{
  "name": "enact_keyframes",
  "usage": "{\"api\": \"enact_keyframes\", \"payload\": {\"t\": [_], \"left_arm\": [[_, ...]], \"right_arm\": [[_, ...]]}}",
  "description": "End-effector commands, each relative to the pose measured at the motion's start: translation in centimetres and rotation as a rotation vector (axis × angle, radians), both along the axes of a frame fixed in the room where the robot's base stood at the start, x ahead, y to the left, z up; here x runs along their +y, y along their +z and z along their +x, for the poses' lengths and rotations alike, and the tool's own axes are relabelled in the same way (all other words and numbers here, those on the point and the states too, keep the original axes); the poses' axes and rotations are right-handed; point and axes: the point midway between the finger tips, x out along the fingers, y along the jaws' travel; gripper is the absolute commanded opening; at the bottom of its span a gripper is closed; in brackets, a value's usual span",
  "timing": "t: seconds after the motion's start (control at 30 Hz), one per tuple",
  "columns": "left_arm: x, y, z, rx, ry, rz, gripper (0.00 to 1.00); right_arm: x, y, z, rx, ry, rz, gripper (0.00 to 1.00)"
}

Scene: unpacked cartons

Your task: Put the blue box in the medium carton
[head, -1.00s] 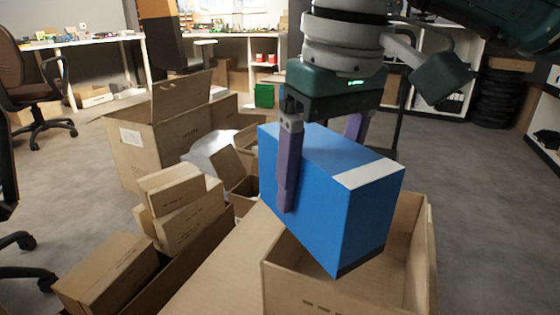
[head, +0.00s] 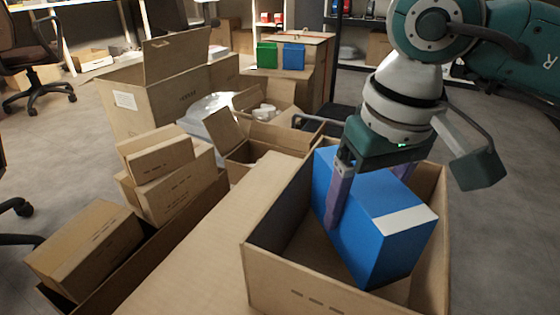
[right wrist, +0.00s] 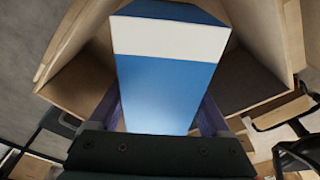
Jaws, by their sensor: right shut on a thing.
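A blue box (head: 368,225) with a white stripe is tilted inside the mouth of an open carton (head: 292,285) in the head view, its lower part below the rim. My right gripper (head: 366,205) is shut on the box, with one purple finger on its near side and the other mostly hidden behind it. In the right wrist view the box (right wrist: 165,85) fills the space between the fingers (right wrist: 162,115), with carton walls (right wrist: 262,30) on both sides. Whether the box touches the carton floor cannot be told. My left gripper is not in view.
Left of the carton is a flat cardboard surface (head: 205,265) and stacked small cartons (head: 165,165). A large open carton (head: 165,110) stands behind. A green box (head: 267,55) and another blue box (head: 293,56) sit on a carton at the back.

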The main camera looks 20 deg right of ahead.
Motion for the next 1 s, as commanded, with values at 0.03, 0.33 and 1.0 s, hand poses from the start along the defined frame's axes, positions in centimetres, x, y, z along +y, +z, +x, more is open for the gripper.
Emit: {"api": "enact_keyframes", "payload": {"t": [0.03, 0.33, 1.0], "left_arm": [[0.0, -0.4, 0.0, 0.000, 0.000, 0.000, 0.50], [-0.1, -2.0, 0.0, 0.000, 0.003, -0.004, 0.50], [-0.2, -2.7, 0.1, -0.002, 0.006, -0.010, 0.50]], "right_arm": [[0.0, -0.6, 0.1, -0.003, -0.002, 0.001, 0.00], [0.1, -3.9, 0.0, 0.000, -0.002, 0.002, 0.00], [0.0, -5.5, 0.1, -0.002, 0.000, 0.000, 0.98]]}}
